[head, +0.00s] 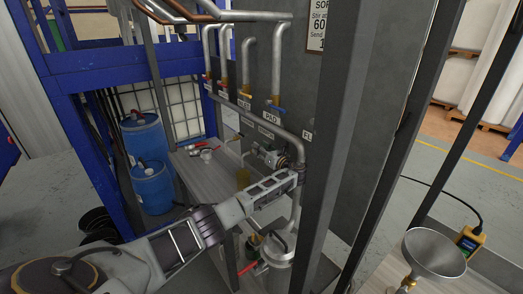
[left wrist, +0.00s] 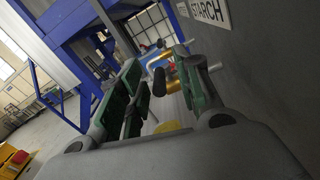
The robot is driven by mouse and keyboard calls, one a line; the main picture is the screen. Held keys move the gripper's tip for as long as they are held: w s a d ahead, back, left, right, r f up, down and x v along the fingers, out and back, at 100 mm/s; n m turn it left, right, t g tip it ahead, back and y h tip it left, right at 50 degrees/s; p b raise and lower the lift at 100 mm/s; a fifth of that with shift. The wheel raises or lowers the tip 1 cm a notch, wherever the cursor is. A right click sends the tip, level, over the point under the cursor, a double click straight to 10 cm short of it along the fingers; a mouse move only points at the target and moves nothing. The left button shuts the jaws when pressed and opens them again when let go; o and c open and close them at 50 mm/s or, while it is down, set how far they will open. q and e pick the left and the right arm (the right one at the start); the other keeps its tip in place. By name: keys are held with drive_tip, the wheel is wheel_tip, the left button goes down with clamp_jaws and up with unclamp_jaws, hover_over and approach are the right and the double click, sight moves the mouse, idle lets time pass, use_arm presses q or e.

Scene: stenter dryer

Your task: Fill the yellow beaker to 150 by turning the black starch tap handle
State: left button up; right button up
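My left gripper (head: 294,178) reaches across the bench toward the grey wall panel. In the left wrist view, its two green-padded fingers (left wrist: 160,88) stand apart. A small black handle (left wrist: 159,82) shows in the gap between them; whether a finger touches it I cannot tell. The STARCH sign (left wrist: 210,12) is on the wall beside it. A yellow patch, perhaps the beaker, shows low between the fingers (left wrist: 168,127). The beaker's level and marks cannot be read. My right gripper is out of view.
Pipes with coloured tap handles (head: 276,108) run down the panel. A dark post (head: 335,150) stands close right of my gripper. Blue drums (head: 152,187) stand behind the bench (head: 200,172). A metal funnel (head: 434,252) is at lower right.

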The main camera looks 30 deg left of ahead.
use_arm(q)
clamp_jaws()
drive_tip(key=shift+f, duration=0.1)
idle(0.8)
